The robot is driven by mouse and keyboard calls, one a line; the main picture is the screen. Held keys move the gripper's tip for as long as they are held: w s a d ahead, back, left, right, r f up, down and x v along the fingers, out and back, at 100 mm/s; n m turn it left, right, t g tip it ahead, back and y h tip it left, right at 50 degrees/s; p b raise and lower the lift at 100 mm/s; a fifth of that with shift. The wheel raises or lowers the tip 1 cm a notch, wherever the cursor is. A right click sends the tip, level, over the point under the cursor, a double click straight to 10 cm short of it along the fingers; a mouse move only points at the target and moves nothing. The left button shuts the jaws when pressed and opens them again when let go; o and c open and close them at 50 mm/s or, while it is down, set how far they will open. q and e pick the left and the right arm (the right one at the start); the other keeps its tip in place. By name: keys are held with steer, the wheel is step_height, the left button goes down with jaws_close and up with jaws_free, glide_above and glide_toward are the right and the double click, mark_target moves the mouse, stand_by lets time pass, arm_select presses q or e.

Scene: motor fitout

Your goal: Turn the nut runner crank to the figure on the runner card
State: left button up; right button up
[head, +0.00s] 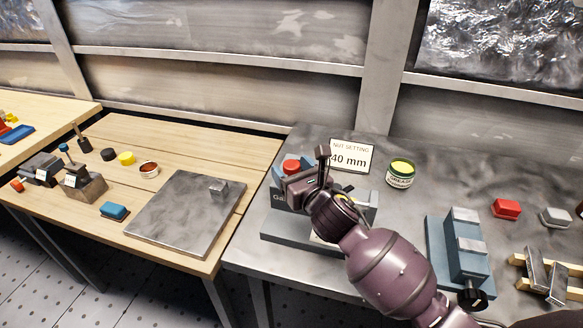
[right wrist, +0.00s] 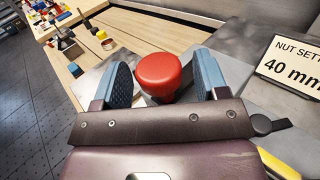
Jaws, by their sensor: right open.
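The card (head: 350,156) stands at the back of the grey bench and reads "NUT SETTING 40 mm"; it also shows in the right wrist view (right wrist: 292,62). A red round knob (head: 291,166) sits above a blue-grey device (head: 283,237), most of which my right arm hides. My right gripper (head: 303,172) is open at the knob. In the right wrist view, the red knob (right wrist: 158,72) lies between the two blue-padded fingers, with a gap visible on its right. Whether it touches the left finger I cannot tell. I cannot make out the crank arm or a scale. My left gripper is not in view.
A green tin with a yellow top (head: 401,173) stands right of the card. A blue fixture with a black knob (head: 457,255) and red (head: 506,208) and grey blocks are farther right. A grey plate (head: 186,212) lies on the wooden table at left.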

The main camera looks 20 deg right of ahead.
steer(key=shift+w, duration=0.25)
jaws_close()
stand_by(0.3)
